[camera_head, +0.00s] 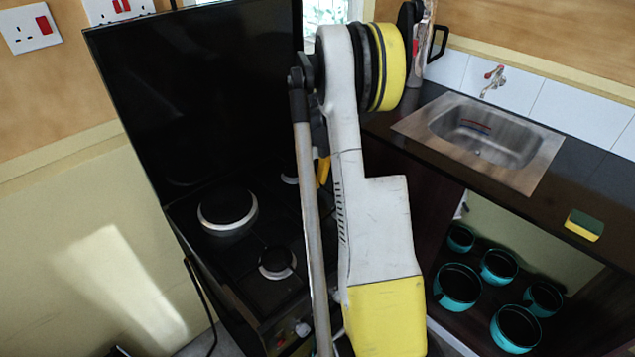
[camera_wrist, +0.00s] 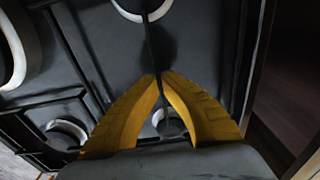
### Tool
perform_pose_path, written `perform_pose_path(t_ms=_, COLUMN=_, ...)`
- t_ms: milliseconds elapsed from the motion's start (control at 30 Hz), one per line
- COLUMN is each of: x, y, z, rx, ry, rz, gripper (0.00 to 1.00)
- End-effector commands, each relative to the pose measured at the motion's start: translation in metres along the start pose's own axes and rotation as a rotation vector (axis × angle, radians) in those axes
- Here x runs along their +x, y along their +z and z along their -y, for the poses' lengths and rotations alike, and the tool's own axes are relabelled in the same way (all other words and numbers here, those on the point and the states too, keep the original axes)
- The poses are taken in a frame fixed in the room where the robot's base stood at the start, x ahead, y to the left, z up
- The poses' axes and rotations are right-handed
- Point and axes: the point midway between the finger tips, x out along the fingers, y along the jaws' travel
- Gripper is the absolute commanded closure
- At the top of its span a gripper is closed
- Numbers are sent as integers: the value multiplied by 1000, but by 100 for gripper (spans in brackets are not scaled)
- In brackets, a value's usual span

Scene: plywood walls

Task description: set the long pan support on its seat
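In the wrist view my gripper's two yellow fingers (camera_wrist: 159,76) come together at their tips on a thin dark bar, which looks like the long pan support (camera_wrist: 150,42). The bar runs up between the tips over the hob, with a pale burner ring behind it. How far the bar stands above the hob, and its far end, I cannot tell. In the head view only a bit of my yellow gripper (camera_head: 323,170) shows past my arm, over the right side of the black hob (camera_head: 245,245). The support's seat is not clear there.
Another black pan support (camera_wrist: 72,52) lies on the hob's left in the wrist view. Burners (camera_head: 228,211) show on the hob. The raised black lid (camera_head: 200,90) stands behind it. A counter with a sink (camera_head: 485,135) and a sponge (camera_head: 584,225) lies right, above teal pots (camera_head: 458,286).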

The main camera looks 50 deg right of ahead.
Motion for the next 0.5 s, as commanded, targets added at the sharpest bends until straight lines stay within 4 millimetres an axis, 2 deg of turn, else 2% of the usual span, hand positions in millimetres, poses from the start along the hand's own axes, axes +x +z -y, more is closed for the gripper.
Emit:
perform_pose_path(t_ms=33, x=0, y=0, z=0, rx=0, ry=0, rz=0, gripper=88)
perform_pose_path(t_ms=100, x=0, y=0, z=0, rx=0, ry=0, rz=0, gripper=69)
perform_pose_path(t_ms=367, x=0, y=0, z=0, rx=0, ry=0, rz=0, gripper=69)
perform_pose_path(t_ms=500, x=-8, y=0, z=0, rx=0, ry=0, rz=0, gripper=69)
